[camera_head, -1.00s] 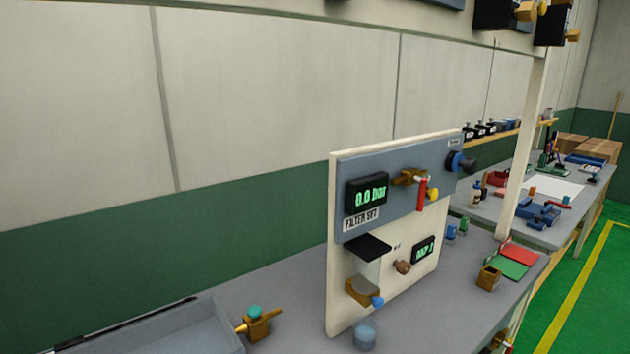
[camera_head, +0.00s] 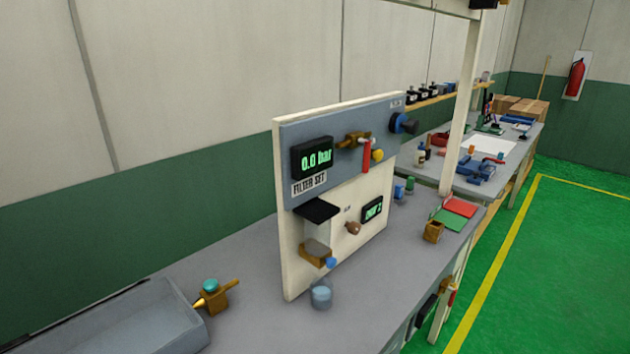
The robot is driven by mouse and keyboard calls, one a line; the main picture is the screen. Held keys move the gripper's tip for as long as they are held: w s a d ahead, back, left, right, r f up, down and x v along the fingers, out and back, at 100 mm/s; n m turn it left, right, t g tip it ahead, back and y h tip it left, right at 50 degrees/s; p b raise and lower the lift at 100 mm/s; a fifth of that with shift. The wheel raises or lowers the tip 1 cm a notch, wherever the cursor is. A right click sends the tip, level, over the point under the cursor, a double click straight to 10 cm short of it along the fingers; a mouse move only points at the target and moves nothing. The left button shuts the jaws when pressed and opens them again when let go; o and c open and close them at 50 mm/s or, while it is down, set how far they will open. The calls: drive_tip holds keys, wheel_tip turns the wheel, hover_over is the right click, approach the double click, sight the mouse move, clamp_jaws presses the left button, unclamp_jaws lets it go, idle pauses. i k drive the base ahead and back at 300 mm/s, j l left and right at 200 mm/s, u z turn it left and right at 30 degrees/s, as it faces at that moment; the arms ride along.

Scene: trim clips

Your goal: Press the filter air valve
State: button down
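The upright panel (camera_head: 283,230) stands on the grey bench and carries a blue-grey plate labelled FILTER SET. A dark round knob with a blue collar (camera_head: 403,123) sits at the plate's upper right. I cannot tell for certain which fitting is the filter air valve. Below are a filter bowl with a brass base (camera_head: 316,252) and a second small display (camera_head: 372,211). My gripper is not in view.
A grey tray (camera_head: 150,325) and a brass fitting with a teal cap (camera_head: 213,293) lie left of the panel. A clear cup (camera_head: 321,294) stands in front. A white post (camera_head: 462,100) rises behind right. Green floor (camera_head: 570,270) is open at right.

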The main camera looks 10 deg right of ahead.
sight(366, 143)
drive_tip(key=i+l+u, duration=0.1)
drive_tip(key=u, duration=0.4)
drive_tip(key=l+u, duration=0.25)
drive_tip(key=u, duration=0.2)
drive_tip(key=l+u, duration=0.2)
drive_tip(key=l, duration=0.3)
drive_tip(key=l+u, duration=0.2)
drive_tip(key=l, duration=0.35)
drive_tip(key=k+l+u, duration=0.2)
drive_tip(key=l, duration=0.3)
drive_tip(key=l+u, duration=0.2)
drive_tip(key=l, duration=0.35)
drive_tip(key=k+l, duration=0.1)
drive_tip(key=l, duration=0.35)
drive_tip(key=k+l, duration=0.1)
drive_tip(key=l, duration=0.35)
drive_tip(key=k+l, duration=0.1)
drive_tip(key=l, duration=0.35)
drive_tip(key=k+l, duration=0.1)
drive_tip(key=l, duration=0.85)
drive_tip(key=k+u, duration=0.05)
